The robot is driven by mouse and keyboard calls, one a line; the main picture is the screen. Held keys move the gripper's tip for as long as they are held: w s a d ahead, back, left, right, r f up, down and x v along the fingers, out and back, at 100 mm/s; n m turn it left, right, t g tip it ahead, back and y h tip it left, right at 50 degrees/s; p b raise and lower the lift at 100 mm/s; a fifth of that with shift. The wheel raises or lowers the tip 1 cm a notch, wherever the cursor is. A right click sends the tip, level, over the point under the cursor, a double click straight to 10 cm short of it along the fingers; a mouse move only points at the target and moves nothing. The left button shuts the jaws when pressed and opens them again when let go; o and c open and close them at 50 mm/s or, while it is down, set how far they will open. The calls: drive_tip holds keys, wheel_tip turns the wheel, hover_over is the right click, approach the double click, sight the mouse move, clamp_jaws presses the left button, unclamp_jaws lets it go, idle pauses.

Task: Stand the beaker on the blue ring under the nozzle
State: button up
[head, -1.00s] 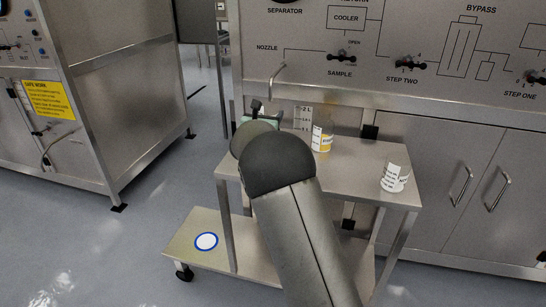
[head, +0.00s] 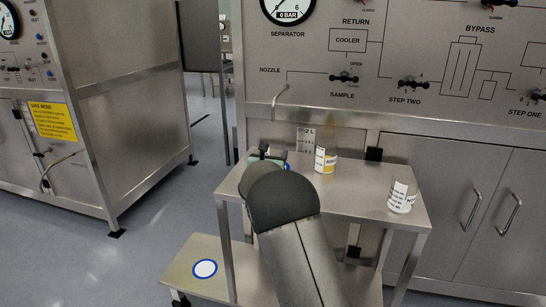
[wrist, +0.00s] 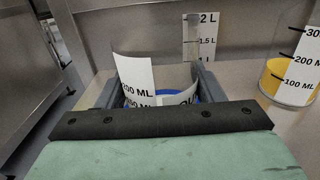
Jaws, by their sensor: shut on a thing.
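My gripper (wrist: 155,92) is shut on a clear beaker (wrist: 134,72) with white scale labels, which stands between its fingers in the wrist view. A patch of blue (wrist: 198,97) shows low at the beaker, probably part of the blue ring; whether the beaker rests on it cannot be told. In the head view my gripper (head: 270,155) is over the cart's upper shelf, below the bent nozzle (head: 279,97). My arm hides most of the held beaker there.
A beaker with yellow contents (head: 326,162) stands close right of my gripper. A clear 2 L vessel (head: 306,140) is behind it. Another labelled beaker (head: 402,197) stands at the shelf's right. A blue-rimmed white disc (head: 205,268) lies on the lower shelf (head: 190,250).

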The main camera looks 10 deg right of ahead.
drive_tip(key=shift+r, duration=0.1)
drive_tip(key=o, duration=1.1)
drive_tip(key=shift+r, duration=0.15)
drive_tip(key=v, duration=1.2)
